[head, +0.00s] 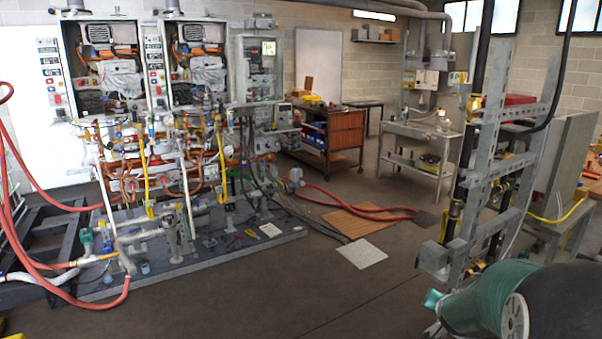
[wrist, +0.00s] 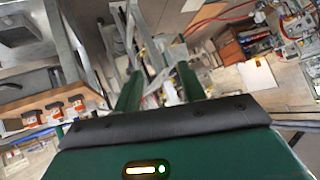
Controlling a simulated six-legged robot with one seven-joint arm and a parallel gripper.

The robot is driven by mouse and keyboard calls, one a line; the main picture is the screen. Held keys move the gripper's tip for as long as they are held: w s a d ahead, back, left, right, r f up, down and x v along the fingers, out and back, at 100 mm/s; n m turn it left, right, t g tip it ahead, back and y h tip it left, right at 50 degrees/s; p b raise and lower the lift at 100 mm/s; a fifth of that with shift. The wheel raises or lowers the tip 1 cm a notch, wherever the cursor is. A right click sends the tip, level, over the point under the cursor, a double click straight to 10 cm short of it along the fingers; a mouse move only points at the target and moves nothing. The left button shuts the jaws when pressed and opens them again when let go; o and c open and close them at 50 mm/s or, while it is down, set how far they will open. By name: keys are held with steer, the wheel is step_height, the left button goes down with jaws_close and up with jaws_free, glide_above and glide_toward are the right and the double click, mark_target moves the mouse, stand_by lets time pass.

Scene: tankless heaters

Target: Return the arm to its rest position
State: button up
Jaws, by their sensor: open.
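In the wrist view my gripper (wrist: 158,80) shows beyond its green housing and black strip. Its two green fingers stand apart with nothing held between them. The wrist picture is tilted, and the room shows behind the fingers at a distance. In the head view a green and dark rounded part of my arm fills the bottom right corner. The fingers cannot be made out in the head view.
A heater rig (head: 160,150) stands on a dark base at left. A metal rack (head: 490,170) rises at right, close to the green arm part. A wooden cabinet (head: 335,135) and a steel cart (head: 420,150) stand behind. The middle floor (head: 330,290) is clear.

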steer(key=s+a+r+n+g+y, duration=0.1)
steer(key=s+a+r+n, duration=0.1)
steer(key=s+a+r, duration=0.4)
steer(key=s+a+r+n+y, duration=0.2)
steer(key=s+a+r, duration=0.15)
steer(key=a, duration=0.55)
steer(key=s+a+r+n+g, duration=0.1)
steer(key=s+a, duration=0.3)
steer(key=s, duration=0.4)
steer(key=s+a+r+n+g+y, duration=0.1)
steer(key=s+a+r+n, duration=0.2)
steer(key=s, duration=0.6)
steer(key=shift+a+g, duration=0.3)
steer(key=shift+a, duration=0.9)
steer(key=shift+s, duration=0.1)
steer(key=shift+c, duration=0.5)
steer(key=shift+d, duration=0.2)
